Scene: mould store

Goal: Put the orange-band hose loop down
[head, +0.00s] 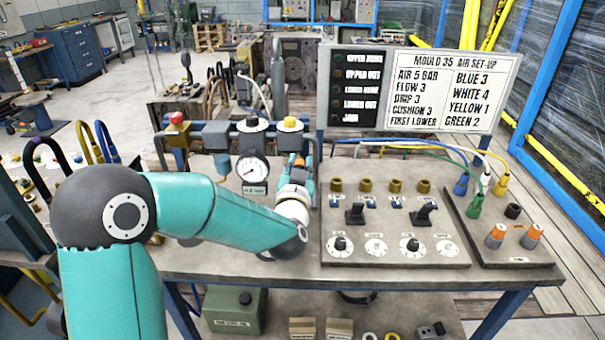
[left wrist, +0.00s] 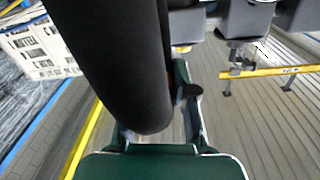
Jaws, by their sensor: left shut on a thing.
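My left arm reaches in from the left in the head view, and its gripper (head: 298,172) is over the bench, just right of the round pressure gauge. Its wrist hides most of what it holds. A small orange patch (head: 297,160) shows at the fingers, fitting the orange-band hose loop. In the left wrist view a thick black hose-like shape (left wrist: 120,60) fills the upper middle, close to the camera. The left gripper (left wrist: 160,135) shows there only in part, shut on the loop, with its fingertips largely hidden. My right gripper is in neither view.
The bench carries a gauge (head: 252,170), a valve panel (head: 395,252) with knobs and levers, and a socket block (head: 500,255) with coloured plugs. A sign board (head: 440,90) stands behind. The bench front strip is bare.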

